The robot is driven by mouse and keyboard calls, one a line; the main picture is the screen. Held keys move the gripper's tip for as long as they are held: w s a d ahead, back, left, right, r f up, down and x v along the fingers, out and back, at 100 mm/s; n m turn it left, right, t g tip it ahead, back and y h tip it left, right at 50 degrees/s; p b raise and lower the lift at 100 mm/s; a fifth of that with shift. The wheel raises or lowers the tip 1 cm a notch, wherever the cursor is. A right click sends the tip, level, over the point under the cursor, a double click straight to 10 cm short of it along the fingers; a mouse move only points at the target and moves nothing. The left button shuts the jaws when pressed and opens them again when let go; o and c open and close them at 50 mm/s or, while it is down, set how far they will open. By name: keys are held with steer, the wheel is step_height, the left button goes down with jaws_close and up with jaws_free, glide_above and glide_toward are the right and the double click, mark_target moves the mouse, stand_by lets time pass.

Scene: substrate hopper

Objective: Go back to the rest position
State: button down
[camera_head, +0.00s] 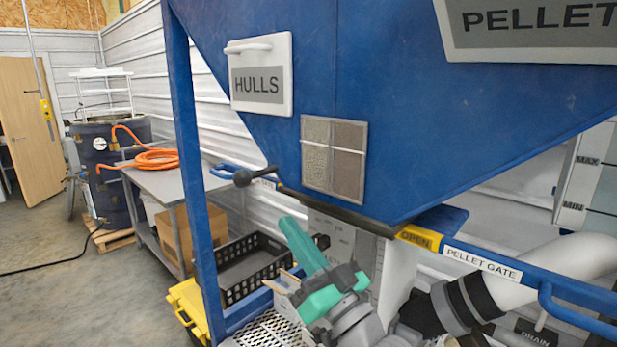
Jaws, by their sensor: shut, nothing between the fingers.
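My gripper (289,226) shows at the lower middle, with green fingers pointing up and to the left. The fingers look shut, with nothing held. My grey wrist is below them at the bottom edge. The gripper is below the blue hopper (420,120) and apart from the gate handle's black knob (242,178). The blue rail labelled PELLET GATE (482,263) runs to the right of the gripper, with a yellow OPEN label (418,238) near its left end. The rest of my arm is mostly out of view.
A blue frame post (190,170) stands left of the gripper. Behind are a black crate (240,268), a yellow object (187,305) and a metal table (168,181) with an orange hose (150,160). A white pipe (560,262) is at right.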

steer(key=s+d+f+m+h, duration=0.1)
steer(key=f+m+h, duration=0.2)
steer(key=f, duration=0.6)
steer(key=s+d+f+m+t+h, duration=0.15)
steer(key=f+h, duration=0.25)
steer(key=f, duration=0.5)
steer(key=s+f+m+g+h, duration=0.1)
steer(key=f+m+h, duration=0.25)
steer(key=f, duration=0.65)
steer(key=s+f+g+h, duration=0.2)
steer(key=s+f+h, duration=0.1)
steer(key=s+f, duration=1.05)
steer(key=s+f+n+g, duration=0.1)
steer(key=s+f, duration=0.1)
steer(key=s, duration=1)
steer(key=s+a+f+n+g, duration=0.1)
steer(key=s+f+n, duration=0.1)
steer(key=s, duration=1)
steer(key=shift+a+f, duration=0.3)
steer(key=shift+f, duration=0.45)
steer(key=shift+w, duration=0.15)
